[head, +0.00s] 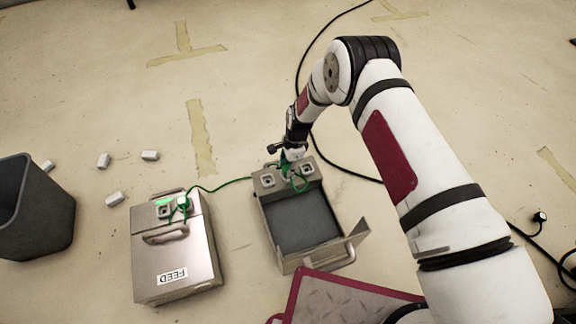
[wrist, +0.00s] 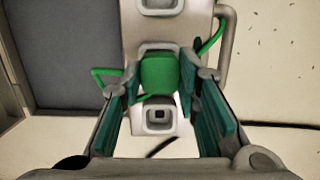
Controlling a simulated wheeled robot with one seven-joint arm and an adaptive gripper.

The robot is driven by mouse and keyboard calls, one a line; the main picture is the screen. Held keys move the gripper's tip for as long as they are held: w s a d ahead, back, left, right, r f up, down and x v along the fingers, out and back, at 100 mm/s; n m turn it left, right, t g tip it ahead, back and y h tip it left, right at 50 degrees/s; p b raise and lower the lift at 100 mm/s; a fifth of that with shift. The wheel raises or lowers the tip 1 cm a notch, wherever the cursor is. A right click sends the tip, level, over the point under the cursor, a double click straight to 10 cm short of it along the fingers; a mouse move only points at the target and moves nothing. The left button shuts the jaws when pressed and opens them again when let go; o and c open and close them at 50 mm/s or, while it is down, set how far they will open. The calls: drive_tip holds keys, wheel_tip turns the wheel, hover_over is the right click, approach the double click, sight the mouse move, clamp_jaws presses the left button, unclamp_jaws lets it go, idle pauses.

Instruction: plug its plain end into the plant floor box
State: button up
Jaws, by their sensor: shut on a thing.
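A metal box (head: 268,197) stands open mid-floor, with a dark interior and a row of sockets on its back ledge; no name on it is readable. My gripper (head: 291,158) is over that ledge. In the wrist view its fingers (wrist: 163,95) are shut on a green plug (wrist: 160,73). The plug is at the middle of the socket row, between a near socket (wrist: 158,116) and a far socket (wrist: 160,4). I cannot tell whether it is seated. The green cable (head: 225,183) runs left to a closed box labelled FEED (head: 175,260), where it ends beside a green light.
A dark bin (head: 35,215) stands at the left, with several small white blocks (head: 103,160) near it. A red-edged plate (head: 345,298) is in front of the open box. A black cable (head: 345,168) crosses the floor behind it.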

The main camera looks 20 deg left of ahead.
drive_tip(key=shift+f, duration=0.3)
idle(0.4)
drive_tip(key=o, duration=1.3)
drive_tip(key=shift+c, duration=0.2)
wheel_tip(320, 180, up, 12)
drive_tip(key=w+d, duration=0.1)
drive_tip(key=shift+d, duration=0.25)
drive_tip(key=shift+f, duration=0.1)
